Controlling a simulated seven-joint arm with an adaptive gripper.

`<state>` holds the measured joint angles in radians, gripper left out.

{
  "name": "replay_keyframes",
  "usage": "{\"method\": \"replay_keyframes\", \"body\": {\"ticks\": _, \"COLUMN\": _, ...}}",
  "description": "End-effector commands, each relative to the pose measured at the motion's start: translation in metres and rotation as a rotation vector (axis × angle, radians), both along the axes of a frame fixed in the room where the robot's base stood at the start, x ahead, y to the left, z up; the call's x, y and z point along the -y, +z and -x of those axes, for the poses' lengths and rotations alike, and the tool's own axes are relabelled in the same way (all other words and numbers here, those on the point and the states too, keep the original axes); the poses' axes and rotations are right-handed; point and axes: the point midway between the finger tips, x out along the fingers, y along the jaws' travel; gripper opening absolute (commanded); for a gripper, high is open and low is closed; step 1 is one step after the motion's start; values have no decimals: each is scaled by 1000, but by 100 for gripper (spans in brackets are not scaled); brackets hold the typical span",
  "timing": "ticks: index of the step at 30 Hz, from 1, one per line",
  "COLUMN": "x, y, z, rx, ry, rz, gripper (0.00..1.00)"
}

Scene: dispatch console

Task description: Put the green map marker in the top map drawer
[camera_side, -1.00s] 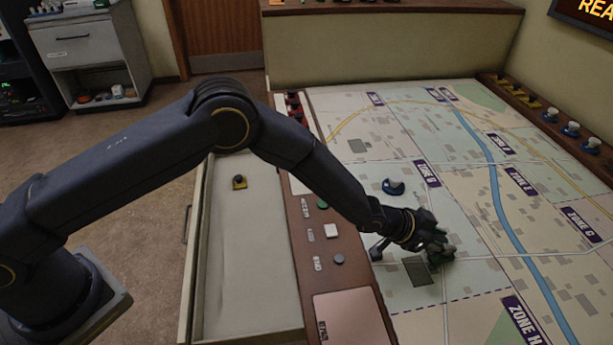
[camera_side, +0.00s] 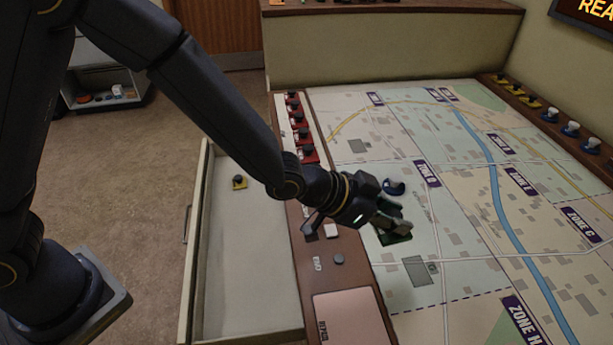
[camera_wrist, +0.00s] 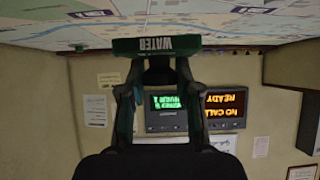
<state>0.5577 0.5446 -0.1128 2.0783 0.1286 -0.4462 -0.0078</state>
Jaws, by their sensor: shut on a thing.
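My gripper (camera_side: 388,220) is shut on the green map marker (camera_side: 397,238) and holds it above the map, near the wooden console strip. The top map drawer (camera_side: 199,245) stands pulled open to the left of the strip, to the left of my gripper. A yellow-based marker (camera_side: 239,183) with a dark knob sits in it towards the far end; the rest of its pale floor looks empty.
Several red markers (camera_side: 306,140) line the strip's far end; buttons and a pink panel (camera_side: 347,318) are nearer. Yellow and blue markers (camera_side: 570,129) stand along the right ledge.

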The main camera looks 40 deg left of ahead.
Motion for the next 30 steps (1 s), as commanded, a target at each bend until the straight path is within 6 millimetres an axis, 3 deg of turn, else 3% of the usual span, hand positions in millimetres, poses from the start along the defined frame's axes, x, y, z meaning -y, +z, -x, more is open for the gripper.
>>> {"method": "replay_keyframes", "body": {"ticks": 5, "x": -64, "y": -1, "z": -27, "rx": -2, "ry": 136, "rz": -5, "gripper": 0}}
{"method": "replay_keyframes", "body": {"ticks": 9, "x": -142, "y": -4, "z": -48, "rx": -6, "ry": 303, "rz": -9, "gripper": 0}}
{"method": "replay_keyframes", "body": {"ticks": 12, "x": -197, "y": -6, "z": -53, "rx": -7, "ry": 418, "rz": -9, "gripper": 0}}
{"method": "replay_keyframes", "body": {"ticks": 18, "x": -278, "y": -8, "z": -49, "rx": -7, "ry": 602, "rz": -6, "gripper": 0}}
{"method": "replay_keyframes", "body": {"ticks": 25, "x": -342, "y": -6, "z": -43, "rx": -1, "ry": 766, "rz": -2, "gripper": 0}}
{"method": "replay_keyframes", "body": {"ticks": 30, "x": -360, "y": -32, "z": -62, "rx": -4, "ry": 839, "rz": 1, "gripper": 0}}
